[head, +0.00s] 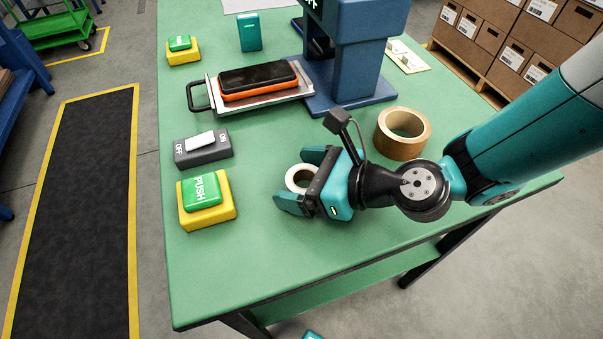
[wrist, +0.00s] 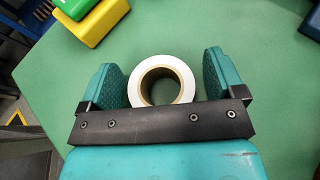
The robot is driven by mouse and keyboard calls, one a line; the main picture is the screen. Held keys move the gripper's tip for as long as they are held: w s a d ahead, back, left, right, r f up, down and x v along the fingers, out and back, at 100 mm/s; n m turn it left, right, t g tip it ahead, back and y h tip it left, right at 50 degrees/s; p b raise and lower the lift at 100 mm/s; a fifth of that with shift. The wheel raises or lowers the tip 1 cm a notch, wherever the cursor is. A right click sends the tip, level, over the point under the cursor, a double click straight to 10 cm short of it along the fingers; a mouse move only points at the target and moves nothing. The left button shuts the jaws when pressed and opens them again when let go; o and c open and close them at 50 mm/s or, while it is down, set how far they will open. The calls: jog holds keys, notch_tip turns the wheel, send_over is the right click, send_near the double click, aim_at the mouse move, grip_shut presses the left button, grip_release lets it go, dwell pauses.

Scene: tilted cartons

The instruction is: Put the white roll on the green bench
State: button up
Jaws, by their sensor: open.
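The white roll (head: 298,178) lies on the green bench (head: 240,270), its hole facing up. It also shows in the wrist view (wrist: 188,84), with a brown core. My gripper (head: 294,178) is open, with its teal fingers on either side of the roll. In the wrist view my gripper (wrist: 162,82) shows a gap between each finger and the roll. The roll's near edge is partly hidden behind the gripper's black bar.
A brown tape roll (head: 403,133) stands right of my gripper. A yellow-and-green push button (head: 207,200) and a grey on/off switch (head: 203,147) lie to the left. A blue press (head: 350,60) and a tray (head: 205,95) holding an orange-cased phone (head: 258,80) stand behind. The bench front is clear.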

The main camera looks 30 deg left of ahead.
jog(key=shift+r, duration=0.2)
jog(key=v, duration=1.2)
jog(key=shift+w, duration=0.1)
jog(key=shift+r, duration=0.1)
jog(key=s+d+r+n+h, duration=0.1)
jog(key=d+r+n+h, duration=0.2)
jog(key=d+n, duration=0.4)
jog(key=s+d+r+n+t+h, duration=0.1)
jog(key=d+r+n+h, duration=0.2)
jog(key=d+n, duration=0.4)
jog(key=s+d+r+n+h, duration=0.2)
jog(key=d+n, duration=0.4)
jog(key=n, duration=0.3)
notch_tip(320, 180, up, 2)
jog(key=shift+d+r+n+h, duration=0.1)
jog(key=shift+d+n+h, duration=0.3)
jog(key=shift+h, duration=0.3)
